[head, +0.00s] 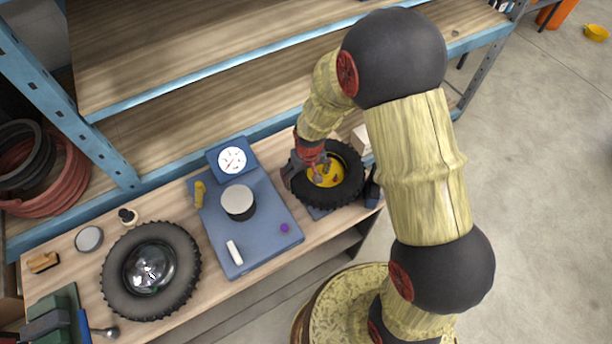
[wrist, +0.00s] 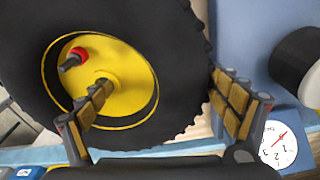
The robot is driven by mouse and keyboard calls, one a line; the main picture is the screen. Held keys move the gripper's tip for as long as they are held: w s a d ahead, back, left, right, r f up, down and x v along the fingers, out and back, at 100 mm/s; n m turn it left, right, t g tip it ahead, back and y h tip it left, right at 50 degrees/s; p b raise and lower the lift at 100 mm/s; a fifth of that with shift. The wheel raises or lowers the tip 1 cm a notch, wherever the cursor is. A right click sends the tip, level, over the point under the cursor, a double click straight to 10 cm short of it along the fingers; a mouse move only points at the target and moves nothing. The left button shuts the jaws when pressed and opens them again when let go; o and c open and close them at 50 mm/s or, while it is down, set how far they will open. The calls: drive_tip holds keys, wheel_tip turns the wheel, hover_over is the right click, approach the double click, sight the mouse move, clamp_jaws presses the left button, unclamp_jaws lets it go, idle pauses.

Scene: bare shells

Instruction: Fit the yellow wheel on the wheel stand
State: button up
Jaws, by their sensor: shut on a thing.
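The yellow wheel (head: 331,184), a black knobbly tyre around a yellow hub, is at the right end of the workbench. In the wrist view the wheel (wrist: 115,88) fills the upper left. My gripper (head: 303,176) is shut on its tyre wall, one finger over the hub side and the other outside the tread; both fingers also show in the wrist view (wrist: 162,84). A red-tipped peg (wrist: 72,59) stands out of the hub, off its centre. A blue-grey base (head: 318,212) shows under the wheel, perhaps the wheel stand; the wheel hides most of it, and I cannot tell how they fit.
Left of the wheel lies a blue board (head: 262,211) with a dial (head: 232,160) and a white-topped black cylinder (head: 238,201). Another tyre with a shiny dome (head: 120,302) lies further left. Shelves (head: 190,100) rise behind the bench. A pale block (head: 361,138) is close behind the wheel.

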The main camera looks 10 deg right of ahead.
drive_tip(key=shift+f+b, duration=1.1)
drive_tip(key=shift+f, duration=0.3)
idle(0.5)
drive_tip(key=shift+s+f, duration=0.15)
drive_tip(key=shift+f, duration=0.1)
